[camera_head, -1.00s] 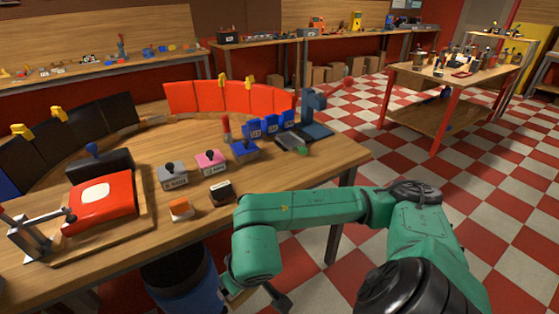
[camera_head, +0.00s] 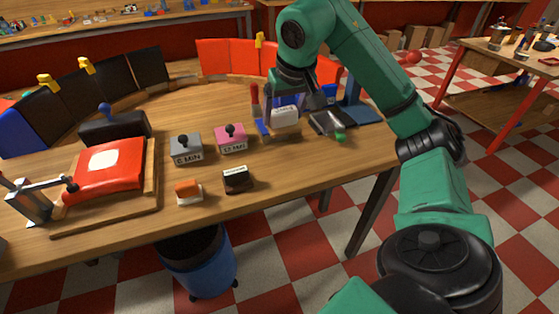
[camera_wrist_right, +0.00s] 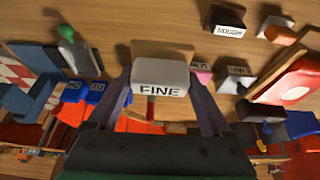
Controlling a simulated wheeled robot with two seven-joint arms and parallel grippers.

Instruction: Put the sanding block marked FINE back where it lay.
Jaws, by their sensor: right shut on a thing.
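The sanding block marked FINE (camera_wrist_right: 162,78) is pale grey-white, with its black lettering facing the camera in the right wrist view. My right gripper (camera_wrist_right: 160,88) is shut on it, with a finger on each side. In the head view the pale block (camera_head: 285,117) is at the end of my right arm, over the table beyond the pink block and beside the dark plate. I cannot tell whether it touches the table or where it lay before. My right gripper (camera_head: 289,103) is partly hidden there by its own wrist. My left gripper is not in view.
A pink block (camera_head: 231,142) and a grey block (camera_head: 187,150), both knobbed, stand left of the held block. A dark block (camera_head: 236,180) and an orange-topped block (camera_head: 188,191) are nearer the front edge. A dark plate with a green knob (camera_head: 340,137) lies to the right.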

